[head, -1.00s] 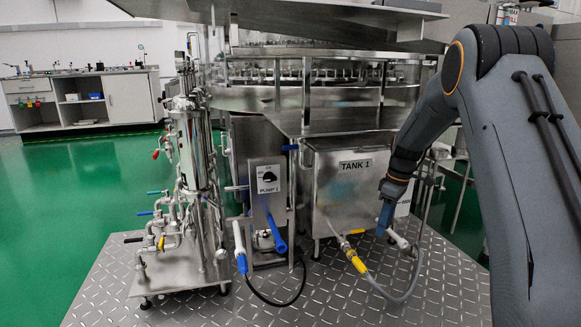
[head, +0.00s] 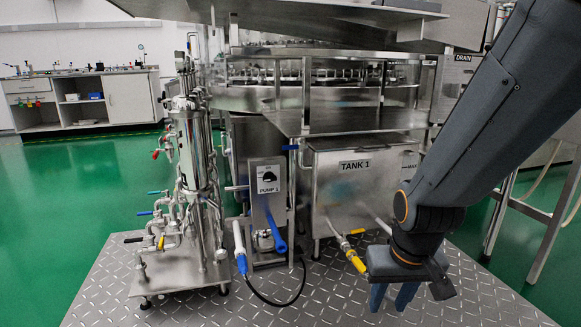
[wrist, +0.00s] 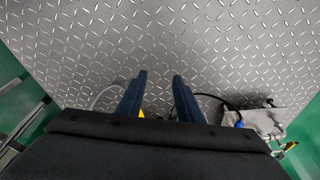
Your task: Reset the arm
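My gripper (head: 393,297) is at the lower right of the head view, pointing down over the metal floor plate. Its two blue fingers are apart with nothing between them. In the wrist view my gripper (wrist: 160,80) also shows open and empty, with the diamond-pattern plate beyond its fingertips. My arm comes in from the upper right and hides part of the area right of Tank 1 (head: 350,190). The gripper is in front of the tank, apart from it.
A yellow-marked hose fitting (head: 356,262) is left of my gripper and partly hidden behind it. Pump 1 (head: 268,185) and a piped filter stand (head: 193,190) are further left. The front of the diamond plate (head: 325,305) is clear. Green floor (head: 60,230) surrounds it.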

